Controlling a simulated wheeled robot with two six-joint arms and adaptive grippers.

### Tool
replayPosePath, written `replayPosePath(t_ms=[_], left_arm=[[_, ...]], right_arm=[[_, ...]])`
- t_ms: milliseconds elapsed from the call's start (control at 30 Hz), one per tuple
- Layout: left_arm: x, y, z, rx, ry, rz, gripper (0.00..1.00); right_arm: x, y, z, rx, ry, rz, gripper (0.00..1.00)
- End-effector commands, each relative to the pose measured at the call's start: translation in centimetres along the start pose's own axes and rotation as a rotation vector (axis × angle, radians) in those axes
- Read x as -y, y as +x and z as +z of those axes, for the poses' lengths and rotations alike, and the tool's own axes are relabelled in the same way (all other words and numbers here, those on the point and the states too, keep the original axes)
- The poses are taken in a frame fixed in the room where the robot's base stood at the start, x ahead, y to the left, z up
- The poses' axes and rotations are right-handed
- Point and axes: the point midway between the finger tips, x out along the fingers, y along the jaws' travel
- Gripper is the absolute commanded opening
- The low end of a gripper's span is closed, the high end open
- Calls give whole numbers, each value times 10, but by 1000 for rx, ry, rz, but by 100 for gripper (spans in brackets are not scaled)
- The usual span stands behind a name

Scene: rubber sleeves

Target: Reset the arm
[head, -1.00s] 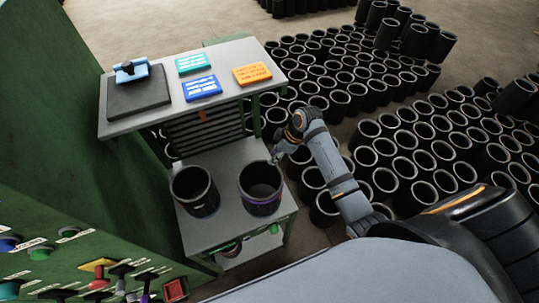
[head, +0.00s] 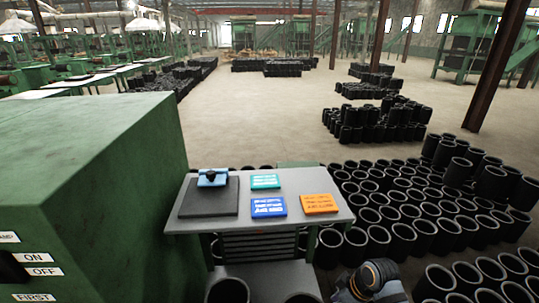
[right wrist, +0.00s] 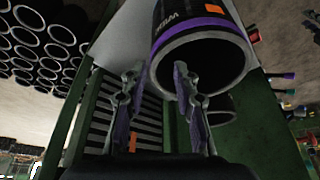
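My right arm (head: 372,280) shows at the bottom edge of the head view, right of the small table; its gripper is out of that frame. In the head view the rims of a left sleeve (head: 228,290) and a right sleeve (head: 302,298) are cut off by the bottom edge. My left gripper is not visible.
The table top (head: 290,184) holds a dark pad (head: 207,201) with a blue tool and teal, blue and orange cards. A green machine cabinet (head: 100,200) stands left. Many standing sleeves (head: 425,200) crowd the floor at right. Open floor lies beyond.

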Motion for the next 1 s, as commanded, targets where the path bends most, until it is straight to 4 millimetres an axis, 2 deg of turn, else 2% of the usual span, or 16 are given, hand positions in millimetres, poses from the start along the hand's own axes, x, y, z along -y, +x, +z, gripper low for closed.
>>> replayPosePath(t_ms=[33,200,567,867,1000], left_arm=[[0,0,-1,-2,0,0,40],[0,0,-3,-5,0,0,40],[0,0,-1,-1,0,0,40],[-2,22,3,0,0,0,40],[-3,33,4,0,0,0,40]], right_arm=[[14,1,14,19,61,23,30],[46,-12,49,57,285,132,30],[87,-63,103,59,671,333,30],[71,30,133,88,695,329,30],[67,82,155,105,701,322,30]])
